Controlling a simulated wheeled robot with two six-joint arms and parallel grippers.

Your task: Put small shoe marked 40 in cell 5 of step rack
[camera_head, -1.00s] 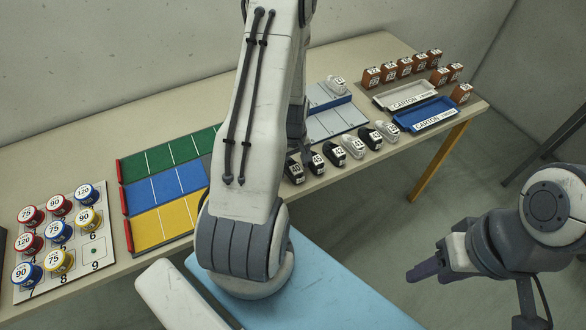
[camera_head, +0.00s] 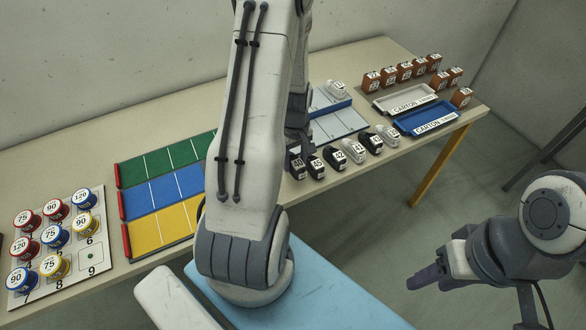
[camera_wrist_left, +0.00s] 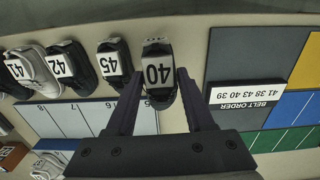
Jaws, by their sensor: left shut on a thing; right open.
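The small black shoe marked 40 (camera_head: 297,168) is at the left end of the row of shoes, close beside the shoe marked 45 (camera_head: 316,168). In the left wrist view, shoe 40 (camera_wrist_left: 158,75) sits between the two fingers of my left gripper (camera_wrist_left: 160,95), which is shut on it. In the head view my left arm hides most of this gripper. The step rack (camera_head: 343,123) lies behind the row, with a white shoe (camera_head: 337,88) on its upper step. Its numbered cells (camera_wrist_left: 95,118) show in the left wrist view. My right gripper (camera_head: 428,280) is off the table, open and empty.
Black and white shoes, such as 42 (camera_head: 335,159), stand along the front edge. A belt order sign (camera_wrist_left: 246,94) is near the gripper. Colored lanes (camera_head: 150,195) and a board of discs (camera_head: 97,268) lie left. Carton trays (camera_head: 428,120) and brown boxes lie right.

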